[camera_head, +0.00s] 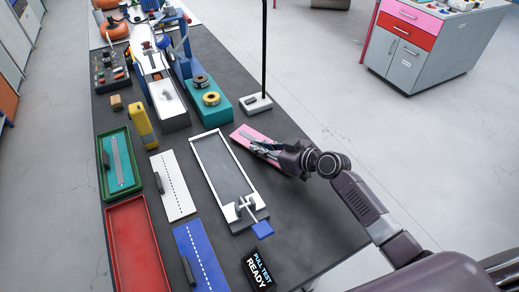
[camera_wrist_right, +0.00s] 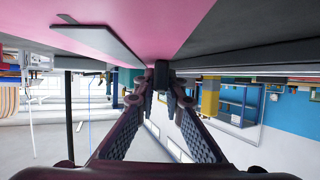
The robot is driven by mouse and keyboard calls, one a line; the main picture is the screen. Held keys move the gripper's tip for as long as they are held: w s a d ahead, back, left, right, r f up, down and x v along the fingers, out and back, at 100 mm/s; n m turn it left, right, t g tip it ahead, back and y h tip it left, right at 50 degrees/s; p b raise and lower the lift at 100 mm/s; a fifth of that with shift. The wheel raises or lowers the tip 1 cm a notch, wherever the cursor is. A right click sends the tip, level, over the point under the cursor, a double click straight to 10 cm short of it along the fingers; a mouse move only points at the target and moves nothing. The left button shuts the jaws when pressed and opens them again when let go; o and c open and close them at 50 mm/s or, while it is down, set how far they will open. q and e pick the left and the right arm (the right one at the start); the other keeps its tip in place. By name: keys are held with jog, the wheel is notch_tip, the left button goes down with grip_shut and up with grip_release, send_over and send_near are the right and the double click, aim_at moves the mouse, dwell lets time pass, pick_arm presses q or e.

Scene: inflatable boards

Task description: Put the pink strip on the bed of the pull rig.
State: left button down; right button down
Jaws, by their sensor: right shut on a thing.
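The pink strip (camera_head: 240,135) is at the right of the dark table, partly hidden by my right gripper (camera_head: 262,149). In the wrist view the pink strip (camera_wrist_right: 150,25) fills the upper part, with a flat grey piece (camera_wrist_right: 92,40) against it. My right gripper (camera_wrist_right: 167,82) is shut on a small dark part at the strip; the exact contact is hard to see. The white-framed pull rig (camera_head: 200,165) stands just left of the strip; its grey bed (camera_head: 222,165) is bare. A clamp and blue handle (camera_head: 262,230) are at its near end. My left gripper is not in view.
Left of the rig lie a white board (camera_head: 172,190), a blue board (camera_head: 205,262), a red tray (camera_head: 130,245) and a green tray (camera_head: 105,180). A black sign (camera_head: 257,268) stands near the front. A lamp base (camera_head: 254,104) and teal block (camera_head: 207,110) are beyond the strip.

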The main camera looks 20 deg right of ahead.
jog(key=shift+f, duration=0.55)
jog(key=c, duration=2)
grip_release()
jog(key=shift+f, duration=0.1)
